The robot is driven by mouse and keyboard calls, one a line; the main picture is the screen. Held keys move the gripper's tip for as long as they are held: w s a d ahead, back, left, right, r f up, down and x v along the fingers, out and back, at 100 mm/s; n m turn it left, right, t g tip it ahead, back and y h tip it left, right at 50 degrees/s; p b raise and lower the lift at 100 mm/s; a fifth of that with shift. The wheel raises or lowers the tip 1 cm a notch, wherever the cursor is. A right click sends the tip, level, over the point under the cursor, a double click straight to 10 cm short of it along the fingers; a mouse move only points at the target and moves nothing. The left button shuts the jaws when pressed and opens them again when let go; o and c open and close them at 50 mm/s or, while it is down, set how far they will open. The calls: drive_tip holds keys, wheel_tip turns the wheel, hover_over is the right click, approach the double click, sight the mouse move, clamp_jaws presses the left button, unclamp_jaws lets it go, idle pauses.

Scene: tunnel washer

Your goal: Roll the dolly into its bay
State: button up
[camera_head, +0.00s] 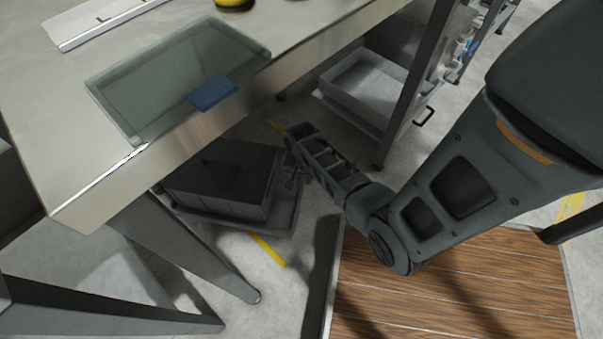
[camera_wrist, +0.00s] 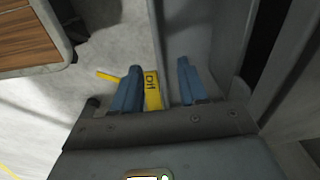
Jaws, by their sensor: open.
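The dolly (camera_head: 240,222) is a low grey platform on the floor under the steel table, with a dark grey crate (camera_head: 250,195) on it. My gripper (camera_head: 291,172) is low at the dolly's right side, close to the crate. In the wrist view my gripper (camera_wrist: 160,66) has two blue fingers, spread apart. A grey edge with a yellow label (camera_wrist: 152,90) lies between or just below them; I cannot tell whether they touch it. Yellow floor marks (camera_head: 268,249) show beside the dolly, one also in the wrist view (camera_wrist: 107,76). The dolly's wheels are hidden.
The steel table (camera_head: 60,120) stands above the dolly, with its slanted leg (camera_head: 190,250) in front. A rack with a pale tray (camera_head: 365,85) stands behind right. A wooden platform (camera_head: 450,290) lies at lower right.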

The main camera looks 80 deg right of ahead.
sight(302, 187)
drive_tip(key=shift+d+m, duration=0.3)
drive_tip(key=shift+d, duration=0.35)
drive_tip(key=shift+f+b, duration=2.15)
drive_tip(key=shift+f, duration=1.75)
drive_tip(key=shift+c, duration=0.3)
clamp_jaws()
